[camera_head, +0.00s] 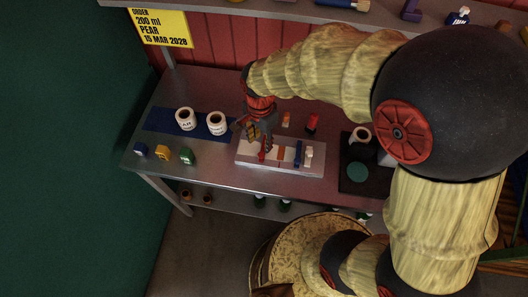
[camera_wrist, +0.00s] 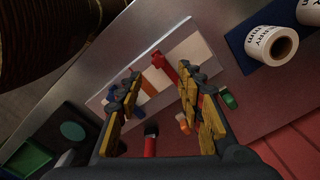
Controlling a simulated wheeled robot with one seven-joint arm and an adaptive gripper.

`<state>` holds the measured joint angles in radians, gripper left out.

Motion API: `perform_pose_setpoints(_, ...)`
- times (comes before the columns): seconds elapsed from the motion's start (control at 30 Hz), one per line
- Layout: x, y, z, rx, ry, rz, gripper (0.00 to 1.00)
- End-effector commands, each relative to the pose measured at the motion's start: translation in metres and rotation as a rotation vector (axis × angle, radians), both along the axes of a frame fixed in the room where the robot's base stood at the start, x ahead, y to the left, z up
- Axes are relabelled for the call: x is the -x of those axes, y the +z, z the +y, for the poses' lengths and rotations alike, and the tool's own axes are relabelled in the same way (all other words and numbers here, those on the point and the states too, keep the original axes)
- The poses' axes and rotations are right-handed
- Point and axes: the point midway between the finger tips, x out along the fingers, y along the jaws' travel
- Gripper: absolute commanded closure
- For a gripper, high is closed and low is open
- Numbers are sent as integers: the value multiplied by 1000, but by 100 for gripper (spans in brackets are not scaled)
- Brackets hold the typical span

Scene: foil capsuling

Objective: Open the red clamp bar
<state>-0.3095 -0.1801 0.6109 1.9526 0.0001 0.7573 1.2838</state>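The red clamp bar (camera_wrist: 163,66) stands on a pale board (camera_wrist: 195,47) in the wrist view, beyond and between my gripper's fingertips. In the head view the red bar (camera_head: 262,154) is at the left end of the same board (camera_head: 285,170), partly hidden by my gripper. My gripper (camera_head: 257,138) is above the board's left end, pointing down. In the wrist view my gripper (camera_wrist: 158,98) has its yellow-padded fingers wide apart with nothing between them. The red bar's right side is close to the right finger; I cannot tell whether they touch.
Orange (camera_head: 281,153), blue (camera_head: 298,154) and white (camera_head: 309,154) parts stand along the board. Behind it lie a small orange piece (camera_head: 287,120) and a red one (camera_head: 312,122). Two label rolls (camera_head: 216,123) are left on a blue mat (camera_head: 160,124); a black mat (camera_head: 352,180) is right.

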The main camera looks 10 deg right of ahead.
Motion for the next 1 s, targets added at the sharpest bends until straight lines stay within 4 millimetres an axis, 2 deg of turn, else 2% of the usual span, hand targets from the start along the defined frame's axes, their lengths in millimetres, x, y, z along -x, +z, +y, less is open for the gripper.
perform_pose_setpoints(0.5,1,-68,-1,1,-3,3,63)
perform_pose_setpoints(0.9,1,-76,0,1,-2,1,63)
perform_pose_setpoints(1.0,1,-75,0,1,-2,1,68)
